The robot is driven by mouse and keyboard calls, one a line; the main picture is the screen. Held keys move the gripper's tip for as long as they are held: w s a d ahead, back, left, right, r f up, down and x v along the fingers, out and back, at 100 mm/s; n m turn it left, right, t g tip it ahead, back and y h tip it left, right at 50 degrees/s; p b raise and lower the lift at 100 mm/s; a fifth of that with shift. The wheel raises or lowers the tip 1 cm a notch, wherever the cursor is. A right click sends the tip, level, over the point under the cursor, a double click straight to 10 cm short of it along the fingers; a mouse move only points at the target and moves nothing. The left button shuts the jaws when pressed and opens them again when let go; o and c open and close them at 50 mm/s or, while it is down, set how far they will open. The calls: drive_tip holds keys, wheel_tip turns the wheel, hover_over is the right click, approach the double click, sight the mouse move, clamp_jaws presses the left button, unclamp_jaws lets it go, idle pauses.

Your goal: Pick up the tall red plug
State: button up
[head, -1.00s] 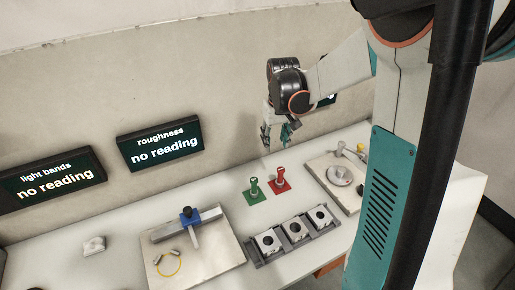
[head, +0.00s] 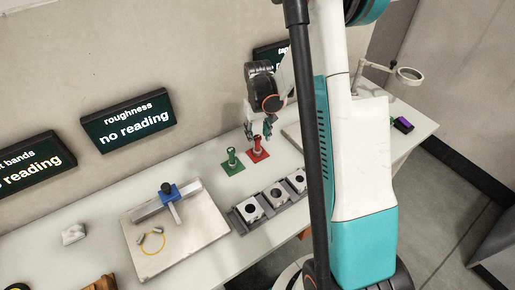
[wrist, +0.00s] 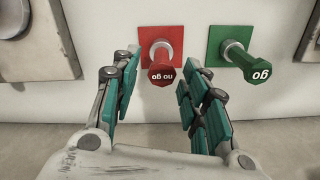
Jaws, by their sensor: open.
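The red plug (head: 257,142) stands upright on a square red base (head: 262,156) on the bench, to the right of a green plug (head: 231,153). My gripper (head: 258,127) is just above the red plug in the head view. In the wrist view my gripper (wrist: 160,82) is open, with one finger on each side of the red head and visible gaps. The green plug (wrist: 258,68) is outside the right finger.
A grey rack (head: 233,216) with several square holed blocks lies in front of the plugs. A pale plate (head: 205,228) with a blue clamp (head: 168,190) and a yellow ring is at left. A wall screen (head: 128,121) reads "no reading". My arm hides the bench's right part.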

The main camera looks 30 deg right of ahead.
sight(257, 143)
wheel_tip(257, 143, down, 5)
drive_tip(key=shift+a+f+b, duration=0.1)
drive_tip(key=shift+f+b, duration=0.05)
drive_tip(key=shift+b, duration=0.9)
clamp_jaws()
